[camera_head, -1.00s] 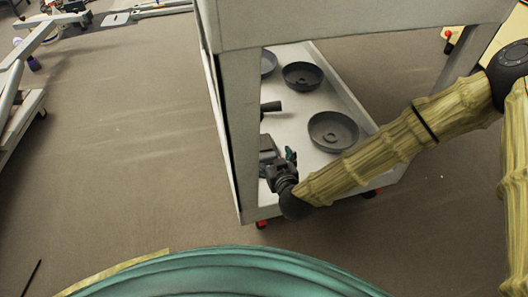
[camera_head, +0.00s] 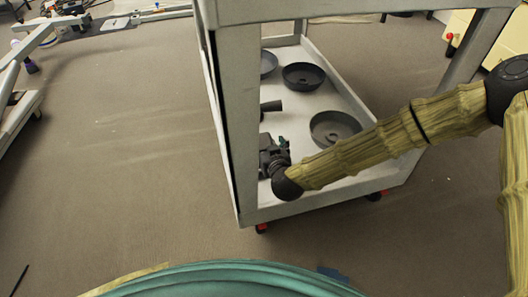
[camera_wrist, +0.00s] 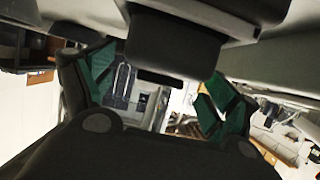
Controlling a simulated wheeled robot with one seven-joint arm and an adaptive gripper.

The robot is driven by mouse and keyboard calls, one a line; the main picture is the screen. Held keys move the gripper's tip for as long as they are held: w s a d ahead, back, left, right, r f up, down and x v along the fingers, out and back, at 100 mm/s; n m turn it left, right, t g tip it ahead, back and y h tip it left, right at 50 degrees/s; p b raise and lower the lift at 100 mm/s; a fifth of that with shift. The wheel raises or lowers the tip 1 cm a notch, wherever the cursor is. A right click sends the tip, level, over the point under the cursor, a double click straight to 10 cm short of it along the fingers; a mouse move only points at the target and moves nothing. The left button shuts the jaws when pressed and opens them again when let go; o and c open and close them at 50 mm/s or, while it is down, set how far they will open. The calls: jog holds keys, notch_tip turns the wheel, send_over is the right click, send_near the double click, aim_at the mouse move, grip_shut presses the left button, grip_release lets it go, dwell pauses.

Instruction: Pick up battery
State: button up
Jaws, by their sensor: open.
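My gripper (camera_head: 270,150) reaches over the lower shelf of a grey cart, partly hidden by the cart's front post. The wrist view shows its green-padded fingers (camera_wrist: 160,88) spread apart, with nothing gripped. A dark object (camera_head: 271,106) with a cylindrical end lies on the shelf beyond the gripper, partly behind the post. In the wrist view a dark block (camera_wrist: 170,45) hangs into the upper middle, between and above the fingers. I cannot tell for sure whether either is the battery. No visible contact with the fingertips shows.
The cart's lower shelf (camera_head: 312,113) also holds dark round bowls (camera_head: 303,76), one (camera_head: 335,128) close beside my arm. The cart's post (camera_head: 240,120) and upper shelf edge (camera_head: 350,8) bound the space around my arm. The floor to the left is open.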

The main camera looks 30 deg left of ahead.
jog(key=shift+b+x, duration=0.55)
jog(key=shift+x, duration=0.5)
jog(key=shift+w+a, duration=0.1)
jog(key=c, duration=1.2)
